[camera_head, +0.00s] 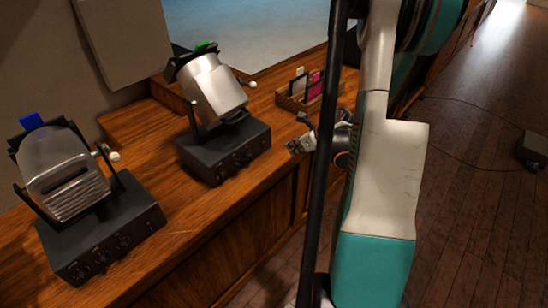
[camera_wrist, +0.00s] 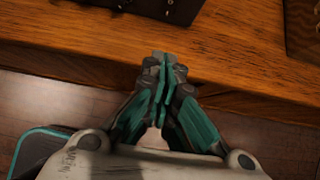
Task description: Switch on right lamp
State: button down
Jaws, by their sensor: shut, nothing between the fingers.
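The right lamp (camera_head: 215,90) has a silver, tilted, can-like head with a green piece on top. It stands on a black box base (camera_head: 225,150) with several knobs on its front. The left lamp (camera_head: 65,180) is alike, with a blue piece on top. No glow shows on either lamp. My gripper (camera_head: 300,145) is shut and empty, to the right of the right lamp's base and apart from it. In the wrist view my closed fingertips (camera_wrist: 163,58) are over the desk's front edge, and a black base (camera_wrist: 155,8) shows at the top.
A small basket (camera_head: 297,97) with cards stands on the wooden desk (camera_head: 190,225), behind my gripper. Its dark weave appears to show at the wrist view's right edge (camera_wrist: 303,30). A cable (camera_head: 470,105) lies on the floor at right. The desk strip before the right lamp is clear.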

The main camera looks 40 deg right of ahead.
aim_at(264, 145)
jog(key=shift+f, duration=0.1)
dwell(0.3)
jog(key=b+x, duration=0.3)
jog(key=x, duration=0.7)
jog(key=shift+s, duration=0.1)
jog(key=w, duration=0.1)
jog(key=w+b, duration=0.1)
jog(key=w, duration=0.1)
jog(key=shift+a+f, duration=0.1)
jog(key=shift+f, duration=0.1)
jog(key=shift+w, duration=0.55)
